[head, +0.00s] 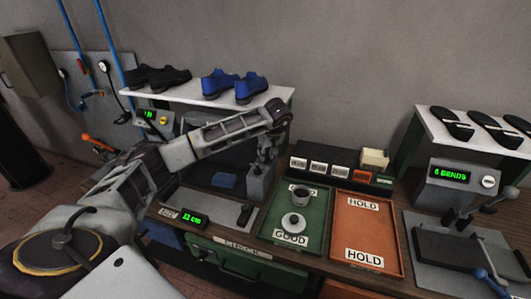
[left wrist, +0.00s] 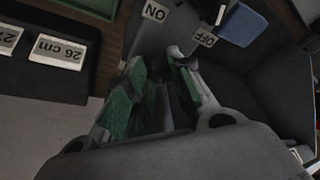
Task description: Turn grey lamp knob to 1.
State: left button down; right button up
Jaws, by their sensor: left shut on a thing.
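My left gripper (head: 267,152) reaches over the bench from the left and points down at the top of a small grey box (head: 258,186). In the left wrist view the gripper (left wrist: 176,56) is shut on a small grey knob (left wrist: 174,51), mostly hidden between the fingertips. The knob sits between an ON label (left wrist: 155,12) and an OFF label (left wrist: 205,38). I see no mark reading 1 beside it, and I cannot tell the knob's setting. My right gripper is not in view.
An orange HOLD tray (head: 368,231) is empty. A grey press (head: 455,250) stands right. Shoes rest on a shelf (head: 190,95) behind the arm. A 12 cm display (head: 193,219) stands in front.

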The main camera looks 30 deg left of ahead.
pick_arm(q)
jog(key=shift+w+r+n+g, duration=0.1)
jog(key=shift+n+g, duration=0.3)
jog(key=shift+n, duration=0.8)
jog(key=c, duration=1.3)
grip_release()
jog(key=shift+o, duration=0.2)
jog(key=v, duration=0.8)
jog(key=shift+d, duration=0.1)
